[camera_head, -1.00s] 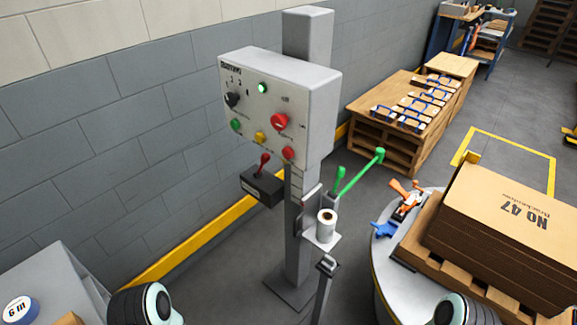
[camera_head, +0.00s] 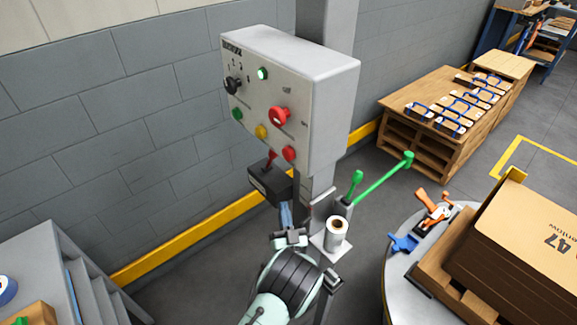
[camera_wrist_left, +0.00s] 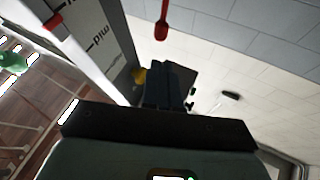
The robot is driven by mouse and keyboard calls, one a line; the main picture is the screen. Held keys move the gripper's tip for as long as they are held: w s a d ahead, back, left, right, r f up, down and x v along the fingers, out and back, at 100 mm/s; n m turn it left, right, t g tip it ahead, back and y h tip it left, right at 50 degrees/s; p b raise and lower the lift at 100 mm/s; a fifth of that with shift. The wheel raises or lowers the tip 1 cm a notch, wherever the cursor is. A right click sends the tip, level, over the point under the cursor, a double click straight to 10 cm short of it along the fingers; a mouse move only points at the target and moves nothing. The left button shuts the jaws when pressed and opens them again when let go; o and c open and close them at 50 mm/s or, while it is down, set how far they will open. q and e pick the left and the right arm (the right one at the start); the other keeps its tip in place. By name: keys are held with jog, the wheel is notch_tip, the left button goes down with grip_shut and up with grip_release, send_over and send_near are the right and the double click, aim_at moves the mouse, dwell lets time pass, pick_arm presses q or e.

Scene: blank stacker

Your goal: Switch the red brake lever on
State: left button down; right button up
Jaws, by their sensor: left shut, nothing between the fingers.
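The red brake lever (camera_head: 270,158) stands up from a black box (camera_head: 266,184) under the control panel, leaning slightly. In the left wrist view, a red lever with a rounded end (camera_wrist_left: 161,25) hangs into the picture from the top edge. My left gripper (camera_head: 286,207) is just below and right of the black box in the head view, pointing up towards it. Its dark fingers (camera_wrist_left: 172,84) are shut and empty in the left wrist view, apart from the red lever's end. The box hides little of the lever, but partly meets the fingertips in the head view. My right gripper is not in view.
The grey control panel (camera_head: 293,97) has several buttons above the lever. Right of my gripper are a white roll (camera_head: 337,232) on a bracket and a green lever (camera_head: 378,178).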

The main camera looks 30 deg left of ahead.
pick_arm(q)
jog(key=shift+s+a, duration=0.1)
jog(key=b, duration=0.1)
send_near(275, 157)
jog(key=x, duration=0.7)
jog(key=shift+f, duration=0.15)
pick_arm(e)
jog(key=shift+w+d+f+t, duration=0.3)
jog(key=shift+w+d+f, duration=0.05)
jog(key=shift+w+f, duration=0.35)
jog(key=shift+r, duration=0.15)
